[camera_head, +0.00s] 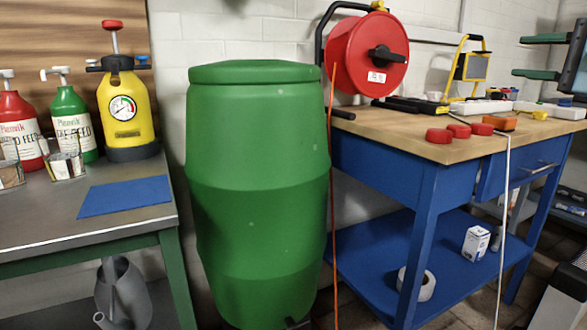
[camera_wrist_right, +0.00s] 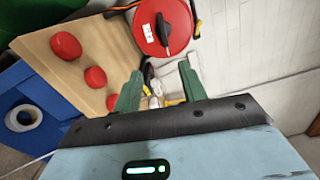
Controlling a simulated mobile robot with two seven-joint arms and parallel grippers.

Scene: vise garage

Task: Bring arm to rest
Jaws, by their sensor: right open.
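My right gripper (camera_head: 532,57) shows at the upper right edge of the head view. Its two green fingers are apart and nothing is between them. It is held up in the air to the right of the yellow work lamp (camera_head: 470,68). In the right wrist view the same gripper (camera_wrist_right: 160,88) has its fingers spread, with the red reel (camera_wrist_right: 163,27) and the workbench beyond them. My left gripper is not in the head view.
A blue workbench (camera_head: 385,165) with a wooden top bears a red cable reel (camera_head: 355,60), red round pieces (camera_head: 440,136) and a lamp. A tall green barrel (camera_head: 255,190) stands left of it. A grey table (camera_head: 40,215) with bottles and a yellow sprayer (camera_head: 125,105) is at the left.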

